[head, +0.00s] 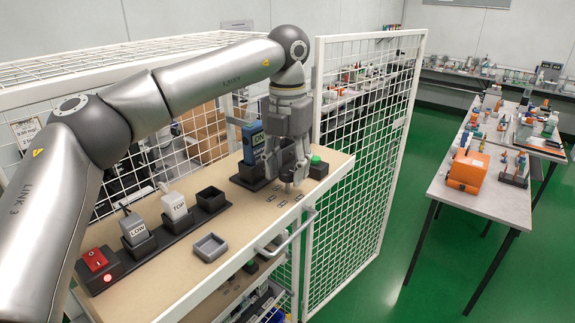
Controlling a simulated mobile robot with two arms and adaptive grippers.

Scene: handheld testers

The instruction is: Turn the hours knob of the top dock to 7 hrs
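The top dock (246,182) is a dark base on the wooden bench top, and a blue handheld tester (251,141) with a lit screen stands upright in it. A black block with a green button (316,160) sits to its right. My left gripper (287,176) points down between the tester and the green button, low over the bench. Its fingers cover that part of the dock, so I cannot make out the hours knob, its setting, or whether the fingers touch it. The finger gap is unclear. My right gripper is out of view.
Grey testers labelled LON (134,229) and TOP (174,206) stand in holders beside an empty black holder (211,199). A red switch (95,260) and a grey tray (210,247) are on the bench. A white mesh panel (365,150) rises at right.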

